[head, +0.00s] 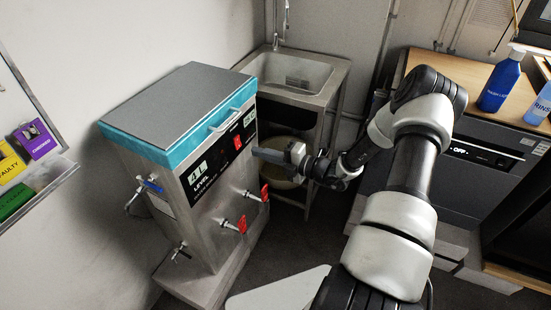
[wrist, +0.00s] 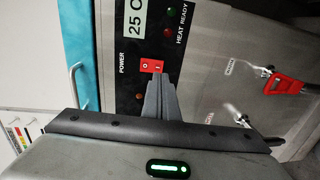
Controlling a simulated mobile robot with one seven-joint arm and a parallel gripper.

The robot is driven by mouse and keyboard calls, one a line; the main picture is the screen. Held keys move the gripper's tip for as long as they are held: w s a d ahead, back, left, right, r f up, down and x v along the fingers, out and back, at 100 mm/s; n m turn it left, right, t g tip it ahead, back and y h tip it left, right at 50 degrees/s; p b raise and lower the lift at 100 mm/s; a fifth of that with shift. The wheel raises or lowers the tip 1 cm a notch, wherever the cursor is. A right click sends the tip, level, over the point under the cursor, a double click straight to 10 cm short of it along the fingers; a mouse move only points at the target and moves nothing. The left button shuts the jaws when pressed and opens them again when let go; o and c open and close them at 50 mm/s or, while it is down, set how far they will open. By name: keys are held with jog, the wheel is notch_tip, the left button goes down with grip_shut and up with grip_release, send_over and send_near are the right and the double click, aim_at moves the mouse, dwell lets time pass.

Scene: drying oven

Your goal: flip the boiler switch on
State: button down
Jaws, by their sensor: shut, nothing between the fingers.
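The boiler (head: 225,190) is a steel box with a teal rim and grey lid, standing left of centre in the head view. Its black front panel carries a small red power switch (head: 238,143). In the wrist view the red switch (wrist: 152,66) shows white marks, next to the word POWER. My gripper (head: 256,152) is shut and empty, its fingertips pointing at the panel close to the switch. In the wrist view my gripper's tips (wrist: 161,80) appear just below the switch; I cannot tell whether they touch it. Part of the panel is hidden behind the fingers.
Red-handled taps (head: 241,223) stick out of the boiler front below the panel. A steel sink (head: 300,72) stands behind. A dark appliance (head: 478,165) marked OFF is at right, under a counter with blue bottles (head: 501,80). Bare floor lies between.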

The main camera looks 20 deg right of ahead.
aim_at(239, 147)
jog(key=shift+b+x, duration=0.3)
jog(key=shift+x, duration=2.25)
jog(key=shift+w+a+f+b, duration=0.1)
jog(key=shift+b, duration=0.2)
jog(key=f+p+v, duration=0.2)
jog(key=f+v, duration=0.1)
jog(key=v, duration=1)
jog(key=shift+s+d, duration=0.35)
jog(key=shift+s, duration=0.05)
jog(key=shift+f, duration=0.15)
